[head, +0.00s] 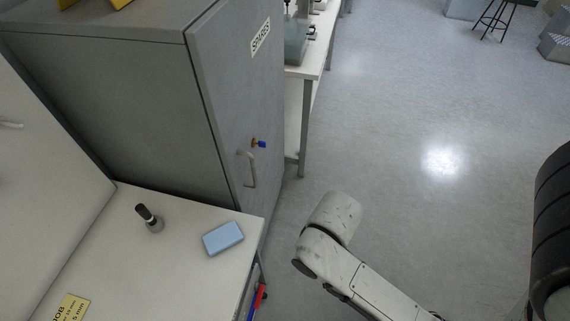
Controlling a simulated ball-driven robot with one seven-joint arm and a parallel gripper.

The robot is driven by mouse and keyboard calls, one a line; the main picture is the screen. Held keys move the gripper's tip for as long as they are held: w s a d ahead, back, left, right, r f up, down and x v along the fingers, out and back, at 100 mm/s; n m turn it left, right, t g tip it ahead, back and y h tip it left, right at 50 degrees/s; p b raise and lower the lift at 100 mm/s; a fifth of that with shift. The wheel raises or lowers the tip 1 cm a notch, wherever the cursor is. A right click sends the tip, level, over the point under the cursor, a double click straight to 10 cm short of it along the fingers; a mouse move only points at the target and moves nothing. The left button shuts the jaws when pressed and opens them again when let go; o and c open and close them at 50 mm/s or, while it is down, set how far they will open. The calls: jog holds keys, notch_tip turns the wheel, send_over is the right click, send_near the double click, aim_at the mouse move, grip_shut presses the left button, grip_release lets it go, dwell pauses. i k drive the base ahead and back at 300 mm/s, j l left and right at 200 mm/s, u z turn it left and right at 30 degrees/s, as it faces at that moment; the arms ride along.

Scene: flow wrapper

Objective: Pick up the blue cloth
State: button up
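The blue cloth (223,239) is a light blue, folded, rounded rectangular pad. It lies flat on the white worktop (190,275), close to the worktop's right edge. Nothing covers it. My pale, scuffed arm reaches in from the lower right, over the floor and to the right of the worktop, apart from the cloth. My gripper cannot be made out in the head view; only arm links show.
A yellow job card (69,308) lies at the worktop's lower left. A grey cabinet (130,110) labelled "SPARES" stands behind, its door handle (250,170) projecting.

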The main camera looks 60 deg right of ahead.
aim_at(216, 240)
jog(key=i+j, duration=0.1)
jog(key=j, duration=0.7)
jog(key=i+j+z, duration=0.1)
jog(key=j, duration=1.5)
jog(key=i+z, duration=0.05)
